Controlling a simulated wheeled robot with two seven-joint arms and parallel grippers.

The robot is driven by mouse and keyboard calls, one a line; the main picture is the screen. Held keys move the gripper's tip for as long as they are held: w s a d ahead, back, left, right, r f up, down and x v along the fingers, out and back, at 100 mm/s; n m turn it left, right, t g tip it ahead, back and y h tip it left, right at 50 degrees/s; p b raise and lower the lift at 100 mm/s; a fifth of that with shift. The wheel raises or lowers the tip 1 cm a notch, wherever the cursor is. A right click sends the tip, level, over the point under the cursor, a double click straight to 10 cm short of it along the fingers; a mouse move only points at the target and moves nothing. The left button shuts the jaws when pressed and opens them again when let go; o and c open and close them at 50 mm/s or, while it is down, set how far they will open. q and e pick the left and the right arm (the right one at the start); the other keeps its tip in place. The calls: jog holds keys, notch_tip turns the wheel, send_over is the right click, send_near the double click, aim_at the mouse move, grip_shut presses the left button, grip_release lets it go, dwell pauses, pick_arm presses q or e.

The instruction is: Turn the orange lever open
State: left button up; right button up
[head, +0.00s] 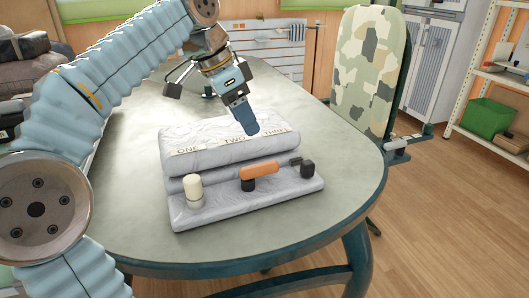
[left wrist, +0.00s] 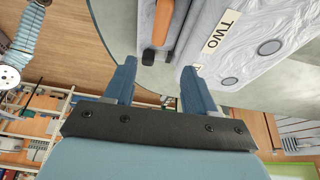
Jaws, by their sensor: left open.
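The orange lever (head: 260,171) lies roughly level across a black pivot on the front ledge of a grey panel block (head: 220,209). It also shows in the left wrist view (left wrist: 163,22), beside its black pivot. My left gripper (head: 248,131) hangs above the block, just behind and above the lever, pointing down and not touching it. In the left wrist view its two blue fingers (left wrist: 160,88) stand apart with nothing between them. Labels ONE, TWO and THREE run along the block's upper step. My right gripper is not in view.
A cream knob (head: 194,190) stands on the ledge left of the lever, and a black fitting (head: 306,168) stands to its right. The block sits on a rounded grey table (head: 130,238). The table's front is clear.

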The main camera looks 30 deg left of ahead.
aim_at(267, 163)
pick_arm(q)
jog(key=b+x, duration=0.2)
jog(key=x, duration=1.1)
jog(key=shift+s, duration=0.1)
grip_shut()
